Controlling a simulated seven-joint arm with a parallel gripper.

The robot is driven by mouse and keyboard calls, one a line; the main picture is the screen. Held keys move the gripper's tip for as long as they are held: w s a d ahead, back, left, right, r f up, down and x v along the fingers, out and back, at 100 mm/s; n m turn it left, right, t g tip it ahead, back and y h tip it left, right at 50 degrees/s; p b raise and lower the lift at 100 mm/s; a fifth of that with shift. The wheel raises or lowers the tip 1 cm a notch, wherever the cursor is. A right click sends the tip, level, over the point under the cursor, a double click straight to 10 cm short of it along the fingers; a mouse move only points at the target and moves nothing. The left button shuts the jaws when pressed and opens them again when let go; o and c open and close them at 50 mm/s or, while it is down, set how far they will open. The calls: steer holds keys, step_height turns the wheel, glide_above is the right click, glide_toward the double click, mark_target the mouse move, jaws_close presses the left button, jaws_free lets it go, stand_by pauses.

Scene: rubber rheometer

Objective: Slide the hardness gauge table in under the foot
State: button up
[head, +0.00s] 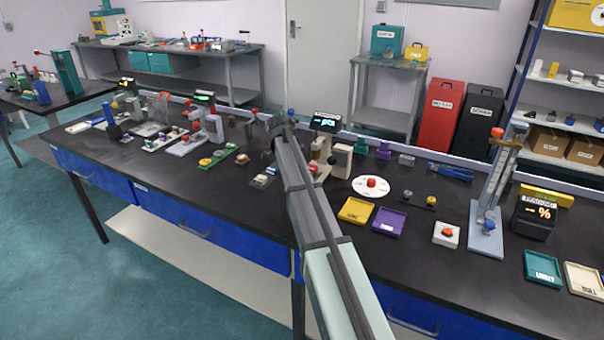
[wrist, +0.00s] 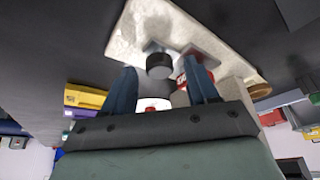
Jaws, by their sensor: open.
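The hardness gauge stands near the middle of the bench in the head view, with a dark display (head: 326,122) and a cream block (head: 342,162) beside it; my arm partly covers it. In the wrist view a pale, speckled base plate (wrist: 150,28) fills the upper middle. A black round part (wrist: 160,66) with a grey piece behind it stands over this plate; I cannot tell whether it is the table or the foot. My gripper (wrist: 163,85) is open, its two blue fingers pointing toward the plate. A red part shows by the right finger; contact is unclear.
A yellow tray (head: 355,210), a purple tray (head: 389,221) and a white disc (head: 358,188) with a red knob lie right of the gauge. Small samples and instruments crowd the bench to the left. The bench's front strip is mostly clear.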

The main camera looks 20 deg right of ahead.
steer(key=shift+d+f, duration=0.1)
steer(key=shift+f, duration=0.1)
steer(key=shift+c, duration=0.3)
jaws_close()
stand_by(0.3)
